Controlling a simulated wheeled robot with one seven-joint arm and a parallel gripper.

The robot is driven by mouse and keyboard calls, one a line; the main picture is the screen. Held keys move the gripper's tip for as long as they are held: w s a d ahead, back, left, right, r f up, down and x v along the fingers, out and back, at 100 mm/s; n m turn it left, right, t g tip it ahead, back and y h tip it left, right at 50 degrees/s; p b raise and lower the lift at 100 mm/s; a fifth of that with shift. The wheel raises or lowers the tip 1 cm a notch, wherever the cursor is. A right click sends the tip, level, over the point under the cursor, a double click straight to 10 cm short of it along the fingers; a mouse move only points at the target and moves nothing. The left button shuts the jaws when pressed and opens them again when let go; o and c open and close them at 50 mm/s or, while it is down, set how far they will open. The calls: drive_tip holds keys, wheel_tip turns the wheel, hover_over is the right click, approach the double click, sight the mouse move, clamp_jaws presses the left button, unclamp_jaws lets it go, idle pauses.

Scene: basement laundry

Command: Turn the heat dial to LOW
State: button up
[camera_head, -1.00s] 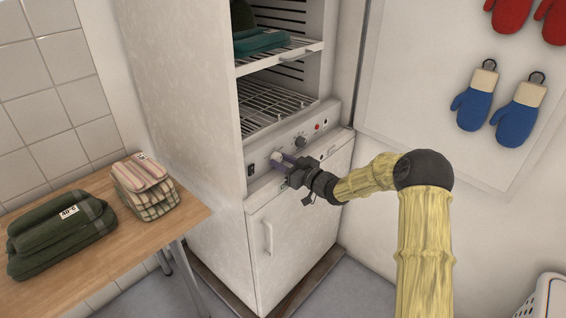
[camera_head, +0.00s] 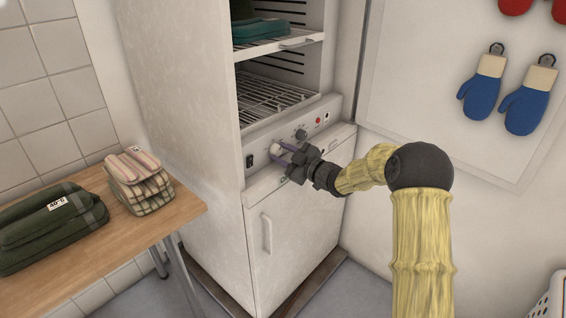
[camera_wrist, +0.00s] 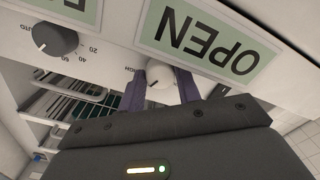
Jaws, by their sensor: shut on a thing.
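A white dial (camera_head: 276,149) sits on the cabinet's sloped control panel (camera_head: 259,143). The dial also shows in the wrist view (camera_wrist: 160,76), with a small pointer mark on its face. My gripper (camera_head: 282,151) has its purple fingers on either side of this dial, shut on it; the wrist view shows the gripper from behind (camera_wrist: 160,88).
A green OPEN label (camera_wrist: 205,42) appears upside down in the wrist view. A black switch (camera_head: 250,161) is left of the white dial. Wire shelves (camera_head: 275,105) are above the panel, and a closed door (camera_head: 295,235) below. A wooden table (camera_head: 150,228) with folded cloths stands left.

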drive_tip(key=n+b, duration=0.4)
drive_tip(key=shift+d+n, duration=0.1)
drive_tip(key=shift+n, duration=0.3)
drive_tip(key=o, duration=1)
drive_tip(key=shift+f, duration=0.1)
